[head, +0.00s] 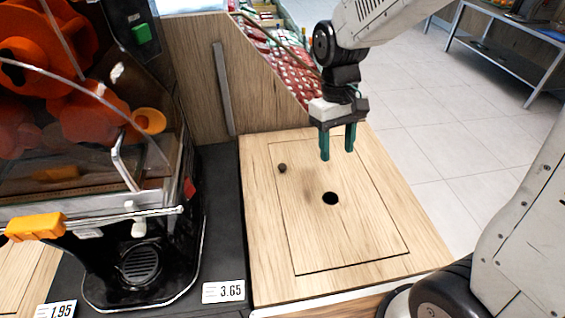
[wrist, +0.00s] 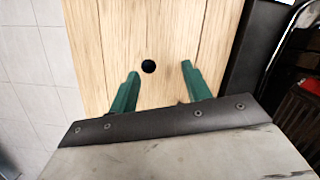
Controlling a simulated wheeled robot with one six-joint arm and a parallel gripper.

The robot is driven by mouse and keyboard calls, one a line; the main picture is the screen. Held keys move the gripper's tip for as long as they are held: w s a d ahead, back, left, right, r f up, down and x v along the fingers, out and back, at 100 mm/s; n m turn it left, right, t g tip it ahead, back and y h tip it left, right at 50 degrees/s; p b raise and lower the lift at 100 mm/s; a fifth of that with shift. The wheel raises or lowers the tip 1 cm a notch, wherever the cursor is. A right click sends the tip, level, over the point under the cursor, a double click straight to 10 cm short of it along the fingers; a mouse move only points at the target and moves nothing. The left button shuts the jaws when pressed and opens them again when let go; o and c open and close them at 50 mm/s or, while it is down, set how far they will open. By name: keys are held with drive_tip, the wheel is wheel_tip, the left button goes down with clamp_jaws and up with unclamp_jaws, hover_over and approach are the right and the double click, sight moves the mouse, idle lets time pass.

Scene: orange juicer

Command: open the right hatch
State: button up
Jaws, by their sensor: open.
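The right hatch (head: 350,235) is a light wood panel set in the wooden counter top, outlined by a thin dark seam. It lies flat and closed, with a round black hole (head: 330,198) near its middle and a small dark knob or spot (head: 282,168) towards its far left corner. My gripper (head: 337,155) is open and empty, its green fingers pointing down above the far part of the hatch. In the wrist view the hole (wrist: 149,66) shows between the fingertips (wrist: 159,72), nearer the left one. The exact height above the wood is hard to tell.
An orange juicer (head: 125,215) with a clear cover and orange parts stands left of the hatch on a dark counter, with a 3.65 price tag (head: 223,291) in front. A wooden side panel (head: 205,95) rises behind.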

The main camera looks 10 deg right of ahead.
drive_tip(key=w+a+f+n, duration=0.2)
drive_tip(key=w+a+f, duration=0.1)
drive_tip(key=w+f, duration=0.35)
drive_tip(key=w+a+f+n, duration=0.1)
drive_tip(key=w+a+f, duration=0.3)
drive_tip(key=w+f, duration=0.3)
drive_tip(key=n+t, duration=0.2)
drive_tip(key=t, duration=0.1)
hover_over(282, 166)
wheel_tip(282, 166, down, 2)
drive_tip(key=shift+w+f, duration=0.1)
drive_tip(key=shift+n, duration=0.3)
wheel_tip(282, 166, down, 8)
drive_tip(key=shift+r, duration=0.15)
clamp_jaws()
